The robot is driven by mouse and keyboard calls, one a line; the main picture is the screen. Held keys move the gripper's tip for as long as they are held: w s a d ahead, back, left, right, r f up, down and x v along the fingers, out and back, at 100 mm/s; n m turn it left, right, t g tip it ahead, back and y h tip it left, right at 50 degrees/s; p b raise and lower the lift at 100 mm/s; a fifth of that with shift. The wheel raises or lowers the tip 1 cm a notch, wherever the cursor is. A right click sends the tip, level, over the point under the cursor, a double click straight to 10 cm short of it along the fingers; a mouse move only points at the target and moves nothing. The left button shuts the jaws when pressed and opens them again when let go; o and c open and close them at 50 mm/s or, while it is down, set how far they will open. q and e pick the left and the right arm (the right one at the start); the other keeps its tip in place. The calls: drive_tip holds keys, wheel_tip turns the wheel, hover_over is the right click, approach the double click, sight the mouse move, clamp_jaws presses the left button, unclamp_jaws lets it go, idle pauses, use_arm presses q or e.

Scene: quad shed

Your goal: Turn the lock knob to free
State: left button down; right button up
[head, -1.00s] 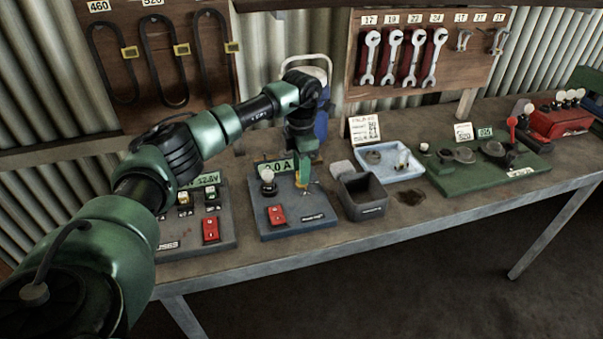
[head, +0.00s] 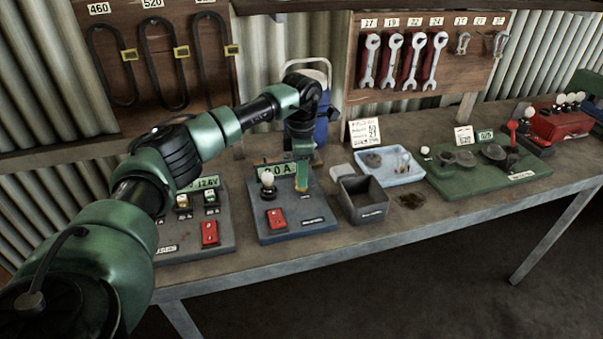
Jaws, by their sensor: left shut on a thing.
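My left gripper (head: 302,182) points down over the right back part of a blue-grey board (head: 290,228) on the bench. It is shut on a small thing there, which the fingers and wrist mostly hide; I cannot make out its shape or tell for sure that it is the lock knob. The same board carries a pale round-topped knob or bulb (head: 267,179) at its left, a red switch (head: 277,218) in front, and a green display (head: 275,170) at the back, partly covered by my arm. My right gripper is not in view.
Left of the board is another grey panel with a red switch (head: 209,233). Close on the right stand a dark open box (head: 364,208) and a pale blue tray (head: 402,174). A green board (head: 480,180) lies further right. The bench's front edge is clear.

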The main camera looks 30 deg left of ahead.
use_arm(q)
drive_tip(key=c, duration=1.1)
unclamp_jaws()
drive_tip(key=shift+r, duration=0.1)
wheel_tip(320, 180, up, 8)
drive_tip(key=shift+f+b, duration=0.1)
drive_tip(key=shift+b, duration=0.75)
drive_tip(key=shift+f, duration=0.1)
